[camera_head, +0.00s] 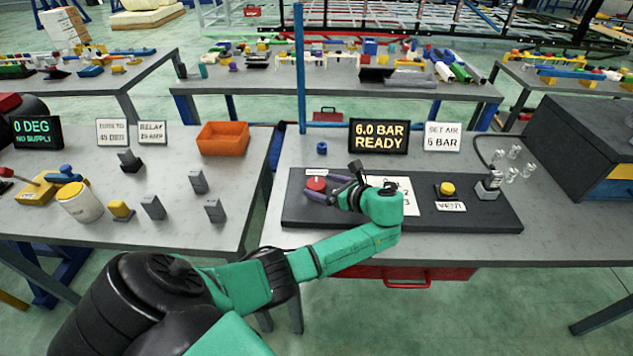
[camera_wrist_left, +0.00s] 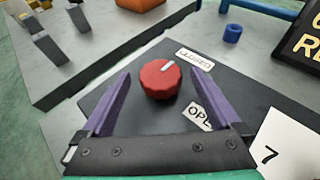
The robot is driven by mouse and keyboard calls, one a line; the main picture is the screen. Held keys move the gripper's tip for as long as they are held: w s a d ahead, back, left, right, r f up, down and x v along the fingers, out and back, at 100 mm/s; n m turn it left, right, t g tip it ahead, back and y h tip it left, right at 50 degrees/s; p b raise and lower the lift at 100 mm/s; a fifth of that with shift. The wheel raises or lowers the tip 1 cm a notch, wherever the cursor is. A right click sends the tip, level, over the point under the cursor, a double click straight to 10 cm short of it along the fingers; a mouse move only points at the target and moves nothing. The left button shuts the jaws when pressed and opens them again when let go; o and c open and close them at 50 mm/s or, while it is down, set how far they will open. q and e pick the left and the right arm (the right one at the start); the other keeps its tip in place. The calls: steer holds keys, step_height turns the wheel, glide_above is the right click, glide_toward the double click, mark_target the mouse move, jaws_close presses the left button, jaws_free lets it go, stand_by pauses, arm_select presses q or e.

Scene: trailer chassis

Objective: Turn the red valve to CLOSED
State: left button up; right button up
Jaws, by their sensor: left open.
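The red valve (camera_head: 316,184) is a round knob on a dark panel (camera_head: 290,213) on the right-hand table. In the left wrist view the valve (camera_wrist_left: 160,79) has a white mark on its top that points up and right, toward the CLOSED label (camera_wrist_left: 195,59). The OPEN label (camera_wrist_left: 197,116), partly hidden by a finger, lies below right of the knob. My left gripper (camera_head: 322,194) is open, its purple fingers (camera_wrist_left: 114,98) spread on either side of the near edge of the valve. I cannot tell whether they touch it. My right gripper is not in view.
A display (camera_head: 378,136) reads 6.0 BAR READY, beside a SET AIR 6 BAR sign (camera_head: 442,137). A yellow button (camera_head: 447,189) and a hose fitting (camera_head: 488,187) are farther right on the panel. A blue post (camera_head: 300,70) stands behind; an orange bin (camera_head: 223,138) is left.

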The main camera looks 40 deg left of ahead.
arm_select(q)
steer(key=b+v, duration=0.1)
steer(key=v, duration=1)
steer(key=shift+d+r, duration=0.1)
steer(key=shift+d, duration=0.2)
